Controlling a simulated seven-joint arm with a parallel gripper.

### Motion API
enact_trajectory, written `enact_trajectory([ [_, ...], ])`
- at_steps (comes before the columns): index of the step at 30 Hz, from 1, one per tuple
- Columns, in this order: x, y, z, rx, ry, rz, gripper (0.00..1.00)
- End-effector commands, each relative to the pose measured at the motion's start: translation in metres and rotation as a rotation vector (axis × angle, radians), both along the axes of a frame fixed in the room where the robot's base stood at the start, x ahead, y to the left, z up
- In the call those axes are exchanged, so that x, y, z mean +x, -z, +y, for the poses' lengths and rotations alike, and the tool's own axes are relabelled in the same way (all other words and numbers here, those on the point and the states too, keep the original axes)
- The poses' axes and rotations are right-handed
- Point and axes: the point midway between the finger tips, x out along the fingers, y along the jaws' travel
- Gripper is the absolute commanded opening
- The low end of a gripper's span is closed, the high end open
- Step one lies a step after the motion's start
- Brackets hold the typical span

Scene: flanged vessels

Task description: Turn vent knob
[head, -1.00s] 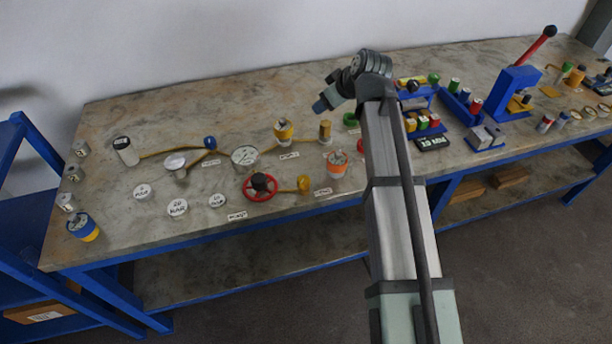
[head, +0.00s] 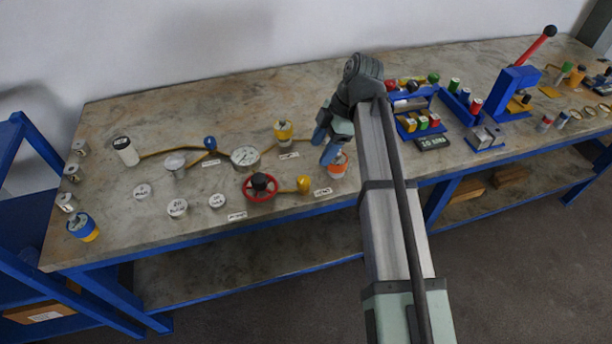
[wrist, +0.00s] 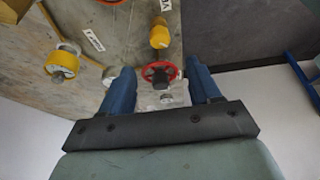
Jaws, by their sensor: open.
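My gripper (head: 325,147) is open and empty, above the bench beside the orange-and-white vessel (head: 337,166). Its two blue fingers also show apart in the wrist view (wrist: 160,78). A red handwheel with a black hub (head: 259,186) stands left of the gripper, and it appears between the fingers in the wrist view (wrist: 160,72), at some distance beyond them. A yellow knob (head: 303,184) is at the end of the pipe by the wheel. A yellow-and-white cylinder (head: 283,131) stands left of the gripper. The labels are too small to tell which part is the vent knob.
A round gauge (head: 245,157), a blue knob (head: 210,143) and several loose white discs (head: 178,208) occupy the bench's left part. Blue racks (head: 418,124) and a blue press with a red lever (head: 515,85) stand to the right.

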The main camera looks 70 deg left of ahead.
Motion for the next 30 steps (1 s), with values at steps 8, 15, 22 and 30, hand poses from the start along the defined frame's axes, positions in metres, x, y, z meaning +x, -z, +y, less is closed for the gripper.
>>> enact_trajectory([
  [8, -0.02, 0.047, -0.001, -0.002, 0.0, 0.0, 0.62],
  [15, -0.034, 0.081, -0.001, -0.001, 0.002, -0.001, 0.62],
  [22, -0.042, 0.099, 0.0, 0.0, 0.002, -0.001, 0.62],
  [30, -0.043, 0.104, 0.0, 0.001, 0.003, -0.001, 0.62],
])
